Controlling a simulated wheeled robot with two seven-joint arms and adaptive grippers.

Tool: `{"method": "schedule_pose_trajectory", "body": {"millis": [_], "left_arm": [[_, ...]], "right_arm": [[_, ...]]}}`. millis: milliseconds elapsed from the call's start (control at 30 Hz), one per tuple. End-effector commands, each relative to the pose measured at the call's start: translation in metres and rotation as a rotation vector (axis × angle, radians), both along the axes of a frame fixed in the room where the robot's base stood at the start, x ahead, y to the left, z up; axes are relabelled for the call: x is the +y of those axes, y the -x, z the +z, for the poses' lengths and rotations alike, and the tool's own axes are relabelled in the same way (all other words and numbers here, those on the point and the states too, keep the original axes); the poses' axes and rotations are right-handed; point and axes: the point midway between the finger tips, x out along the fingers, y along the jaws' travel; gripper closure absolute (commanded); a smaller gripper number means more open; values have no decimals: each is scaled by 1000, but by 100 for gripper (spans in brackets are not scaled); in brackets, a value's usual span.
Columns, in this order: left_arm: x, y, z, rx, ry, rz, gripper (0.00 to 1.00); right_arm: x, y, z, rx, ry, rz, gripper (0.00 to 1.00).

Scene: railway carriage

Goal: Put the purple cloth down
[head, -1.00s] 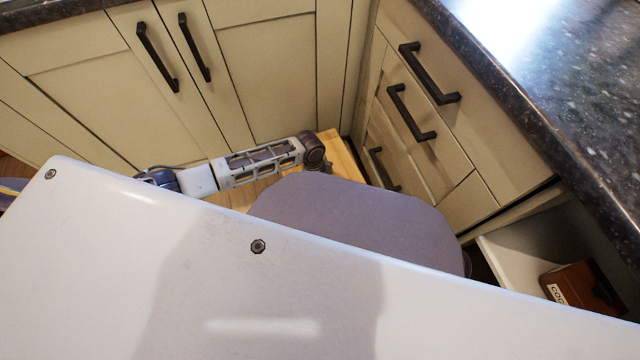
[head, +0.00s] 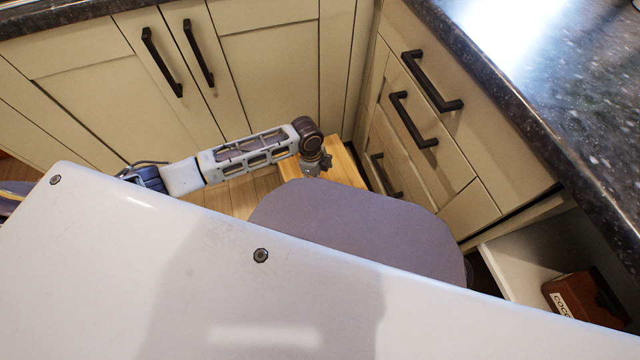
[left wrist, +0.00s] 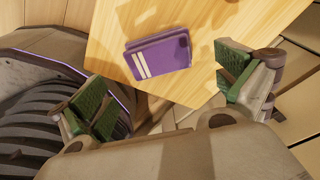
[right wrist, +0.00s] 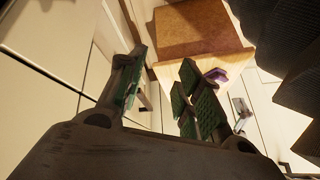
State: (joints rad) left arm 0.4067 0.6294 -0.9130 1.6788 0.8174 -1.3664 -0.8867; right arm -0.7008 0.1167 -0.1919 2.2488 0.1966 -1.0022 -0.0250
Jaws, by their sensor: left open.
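The purple cloth (left wrist: 158,58) lies folded flat, with two pale stripes, on a light wooden top (left wrist: 205,30) in the left wrist view. My left gripper (left wrist: 166,92) is open, its green-padded fingers spread wide and apart from the cloth. In the head view my left arm reaches over the wooden top (head: 345,165), with the gripper (head: 315,168) only partly visible and the cloth hidden. My right gripper (right wrist: 165,86) is open and empty in the right wrist view. A small purple patch (right wrist: 228,80), likely the cloth, shows beyond its fingers.
Cream cabinets (head: 270,75) and drawers with black handles (head: 412,118) stand close around the wooden top. A dark speckled counter (head: 560,110) is at the right. An open drawer (head: 510,265) holds a brown box (head: 585,297). A brown block-like thing (right wrist: 195,28) shows in the right wrist view.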

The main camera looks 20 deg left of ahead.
Motion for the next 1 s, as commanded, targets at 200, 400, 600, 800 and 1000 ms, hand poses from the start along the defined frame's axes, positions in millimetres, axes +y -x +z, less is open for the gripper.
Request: {"method": "schedule_pose_trajectory", "body": {"millis": [200,400,600,800,1000], "left_arm": [[5,0,28,-1,-1,0,0],[6,0,41,0,0,0,0],[6,0,43,1,0,0,0],[6,0,43,1,0,0,0],[6,0,43,1,0,0,8]], "right_arm": [[0,0,0,0,0,0,65],[0,0,0,0,0,0,65],[0,0,0,0,0,0,65],[0,0,0,0,0,0,65],[0,0,0,0,0,0,65]]}}
